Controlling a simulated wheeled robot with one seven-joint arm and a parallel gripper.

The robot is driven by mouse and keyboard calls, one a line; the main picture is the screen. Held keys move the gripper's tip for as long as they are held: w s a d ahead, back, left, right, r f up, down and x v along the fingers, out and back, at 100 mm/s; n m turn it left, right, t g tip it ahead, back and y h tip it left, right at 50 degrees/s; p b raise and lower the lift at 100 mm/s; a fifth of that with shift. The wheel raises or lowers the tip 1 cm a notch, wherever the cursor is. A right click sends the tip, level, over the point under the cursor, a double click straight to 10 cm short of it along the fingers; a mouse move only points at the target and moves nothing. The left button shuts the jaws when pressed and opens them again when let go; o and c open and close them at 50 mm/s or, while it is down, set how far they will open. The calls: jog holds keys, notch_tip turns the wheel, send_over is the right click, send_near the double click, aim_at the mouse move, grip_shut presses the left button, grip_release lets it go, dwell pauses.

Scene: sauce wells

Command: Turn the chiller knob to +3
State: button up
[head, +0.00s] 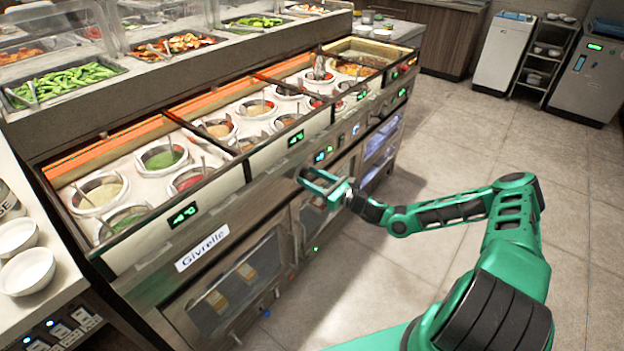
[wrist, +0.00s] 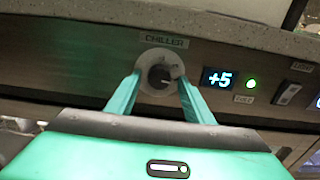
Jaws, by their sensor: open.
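The chiller knob (wrist: 160,76) is a dark round knob on a pale round plate, under a label (wrist: 167,41) reading CHILLER in the wrist view. The display (wrist: 218,79) to its right reads +5. My gripper (wrist: 158,84) is open, with one green finger on each side of the knob. I cannot tell whether the fingertips touch it. In the head view my gripper (head: 325,187) is at the front panel of the sauce counter (head: 270,155), and the knob is not clearly visible there.
A green light (wrist: 251,84) and a switch labelled LIGHT (wrist: 288,94) sit right of the display. The counter's edge (wrist: 240,35) runs above the panel. In the head view, sauce wells (head: 163,157) fill the counter top, and the tiled floor (head: 400,280) is open in front.

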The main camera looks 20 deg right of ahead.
jog(key=c, duration=1)
jog(key=shift+d, duration=0.15)
jog(key=shift+c, duration=0.2)
jog(key=shift+w+r, duration=0.1)
jog(key=shift+w, duration=0.05)
jog(key=shift+n, duration=0.6)
jog(key=n, duration=0.8)
jog(key=shift+d, duration=0.1)
jog(key=shift+n, duration=0.4)
